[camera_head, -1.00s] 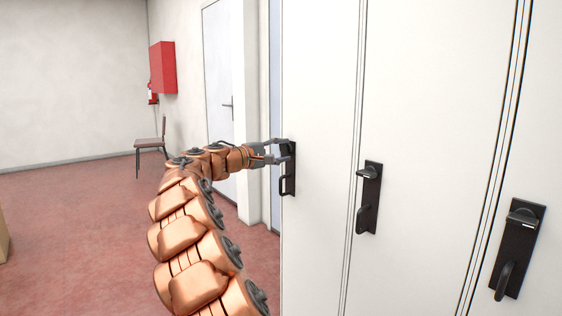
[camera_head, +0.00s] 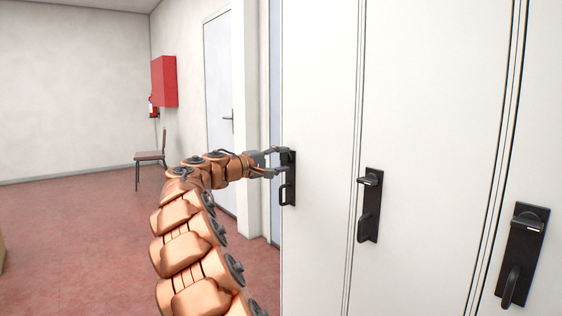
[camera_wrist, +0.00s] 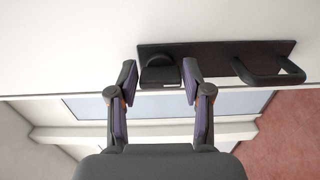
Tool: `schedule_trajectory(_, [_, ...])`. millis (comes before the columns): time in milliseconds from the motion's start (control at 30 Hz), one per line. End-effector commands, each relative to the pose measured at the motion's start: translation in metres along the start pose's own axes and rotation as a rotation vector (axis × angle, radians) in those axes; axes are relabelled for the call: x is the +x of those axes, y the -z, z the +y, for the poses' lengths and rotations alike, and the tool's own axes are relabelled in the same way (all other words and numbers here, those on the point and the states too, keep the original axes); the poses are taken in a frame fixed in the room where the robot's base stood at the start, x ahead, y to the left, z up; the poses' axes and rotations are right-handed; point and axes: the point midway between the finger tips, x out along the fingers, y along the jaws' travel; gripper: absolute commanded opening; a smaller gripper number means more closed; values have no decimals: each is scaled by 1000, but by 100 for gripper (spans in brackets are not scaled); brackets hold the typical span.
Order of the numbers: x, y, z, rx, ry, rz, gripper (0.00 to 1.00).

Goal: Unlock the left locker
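The left locker (camera_head: 318,120) is a tall white door with a black lock plate (camera_head: 289,178) near its left edge. The plate carries a turning knob (camera_wrist: 160,72) at one end and a loop handle (camera_wrist: 270,70) at the other. My gripper (camera_head: 281,160) is at the knob end of the plate. In the wrist view my gripper (camera_wrist: 160,82) has its two fingers apart, one on each side of the knob. A gap shows between the knob and at least the right finger. The loop handle is outside the fingers. The left locker door looks closed.
Two more white locker doors to the right carry similar black plates, the middle plate (camera_head: 369,205) and the right plate (camera_head: 522,255). A chair (camera_head: 151,157) and a red wall box (camera_head: 164,81) stand far back left. The red floor between is clear.

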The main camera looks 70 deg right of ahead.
Motion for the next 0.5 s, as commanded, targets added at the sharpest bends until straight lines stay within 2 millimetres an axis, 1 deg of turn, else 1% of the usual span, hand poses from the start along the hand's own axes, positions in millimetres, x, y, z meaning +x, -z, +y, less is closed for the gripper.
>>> schedule_trajectory(33, [0, 0, 0, 0, 0, 0, 58])
schedule_trajectory(133, [0, 0, 0, -1, 0, 0, 68])
schedule_trajectory(400, [0, 0, 0, -1, 0, 0, 68])
schedule_trajectory(500, [-3, 0, 0, -2, 0, 0, 68])
